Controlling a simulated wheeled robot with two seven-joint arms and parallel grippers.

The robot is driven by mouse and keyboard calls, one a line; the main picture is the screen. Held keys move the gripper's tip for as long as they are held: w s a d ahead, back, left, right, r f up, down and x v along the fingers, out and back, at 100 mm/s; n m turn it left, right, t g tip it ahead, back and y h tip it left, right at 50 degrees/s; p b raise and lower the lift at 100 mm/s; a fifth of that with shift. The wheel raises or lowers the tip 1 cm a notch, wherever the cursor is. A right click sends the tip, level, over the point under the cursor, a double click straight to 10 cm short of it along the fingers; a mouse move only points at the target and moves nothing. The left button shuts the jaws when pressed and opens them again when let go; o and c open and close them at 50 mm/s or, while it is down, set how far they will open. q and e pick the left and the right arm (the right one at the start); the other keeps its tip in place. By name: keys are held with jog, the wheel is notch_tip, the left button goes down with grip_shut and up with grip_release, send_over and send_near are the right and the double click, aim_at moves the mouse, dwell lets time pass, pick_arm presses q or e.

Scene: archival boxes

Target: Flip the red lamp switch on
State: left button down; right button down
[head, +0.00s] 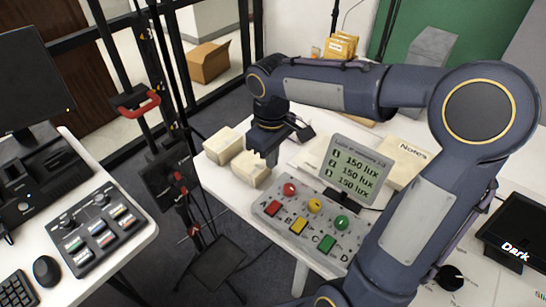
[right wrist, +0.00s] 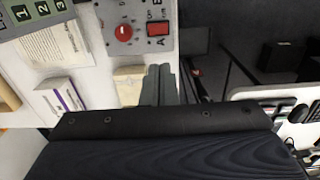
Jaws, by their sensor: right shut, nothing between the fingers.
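A grey control panel (head: 270,208) lies on the white table. It carries a red round knob (head: 290,189) and a red square switch (head: 272,208), with yellow and green pairs to their right. In the right wrist view the red knob (right wrist: 124,33) and red switch (right wrist: 158,29) show at the top. Whether the switch is tilted on or off, I cannot tell. My right gripper (head: 270,158) is shut and empty, beyond the panel's far-left end, above a cream box. Its shut fingers (right wrist: 163,84) show clear of the red switch. My left gripper is out of view.
A display (head: 352,170) reading 150 lux on three lines stands behind the panel. Cream boxes (head: 224,145) lie near my right gripper. Another switch box (head: 98,232) sits on the left desk.

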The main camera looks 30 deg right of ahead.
notch_tip(320, 180, up, 10)
jog(key=a, duration=0.1)
jog(key=shift+s+a+r+b, duration=0.15)
jog(key=shift+s+b, duration=0.15)
jog(key=shift+b, duration=0.1)
jog(key=shift+s, duration=0.1)
